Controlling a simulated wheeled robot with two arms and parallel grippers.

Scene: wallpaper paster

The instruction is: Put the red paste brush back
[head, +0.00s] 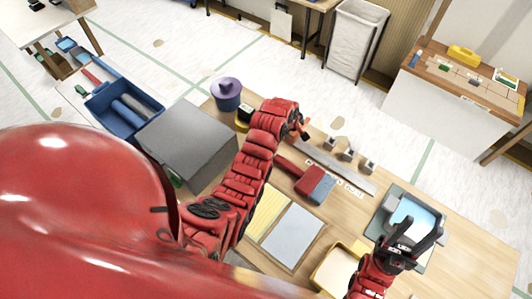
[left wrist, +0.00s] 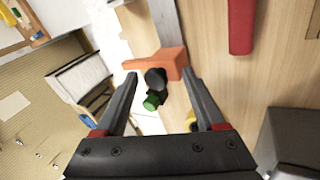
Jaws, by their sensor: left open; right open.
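The red paste brush (head: 307,180) lies on the wooden table, with a red handle and a blue-grey end. In the left wrist view a red piece (left wrist: 241,25), likely its handle, shows at the top right, outside the fingers. My left gripper (head: 298,131) is open beyond the brush, apart from it. An orange piece (left wrist: 168,62) with black and green parts shows between its fingers in the left wrist view; I cannot tell whether they touch it. My right gripper (head: 416,240) is open and empty, over a grey tray (head: 381,224) with a light blue inside.
Small metal blocks (head: 348,154) stand in a row beyond a long grey strip (head: 345,176). White lettering lies by the brush. A grey box (head: 185,140), blue bin (head: 110,100) and purple pot (head: 227,95) are left. A yellow-rimmed tray (head: 335,272) is near the front.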

